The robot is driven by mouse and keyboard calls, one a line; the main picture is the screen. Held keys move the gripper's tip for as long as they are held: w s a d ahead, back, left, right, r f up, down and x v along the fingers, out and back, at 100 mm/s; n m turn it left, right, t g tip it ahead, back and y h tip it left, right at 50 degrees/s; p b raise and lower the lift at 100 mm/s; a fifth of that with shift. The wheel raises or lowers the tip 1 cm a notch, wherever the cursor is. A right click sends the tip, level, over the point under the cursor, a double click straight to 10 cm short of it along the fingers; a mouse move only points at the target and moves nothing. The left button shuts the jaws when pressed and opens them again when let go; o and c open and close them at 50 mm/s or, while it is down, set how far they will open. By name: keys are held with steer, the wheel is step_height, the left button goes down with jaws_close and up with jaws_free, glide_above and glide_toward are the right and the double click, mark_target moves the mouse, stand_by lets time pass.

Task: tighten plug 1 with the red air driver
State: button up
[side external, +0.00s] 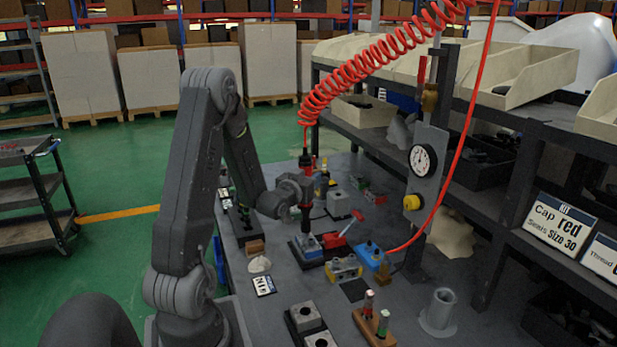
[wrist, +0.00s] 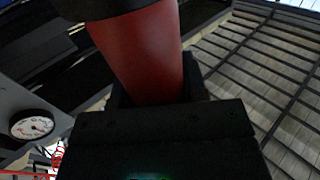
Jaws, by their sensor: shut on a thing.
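My gripper (side external: 304,191) is shut on the red air driver (side external: 306,211), which stands upright with the coiled red hose at its top. In the wrist view the driver's red body (wrist: 148,55) rises between the dark jaws (wrist: 165,130). The driver's dark lower end points down at a grey-and-blue valve block (side external: 308,246) in a dark holder on the bench. The tip is too small to tell whether it touches. I cannot make out plug 1; it may be hidden under the driver.
A blue unit (side external: 371,256) and a yellow block (side external: 344,270) stand nearby. A gauge panel (side external: 424,178) rises at right. The coiled red hose (side external: 375,66) hangs overhead.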

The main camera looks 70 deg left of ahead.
mark_target(309, 159)
steer(key=shift+f, duration=1.2)
stand_by(3.3)
steer(key=shift+r, duration=0.2)
steer(key=shift+r, duration=3.9)
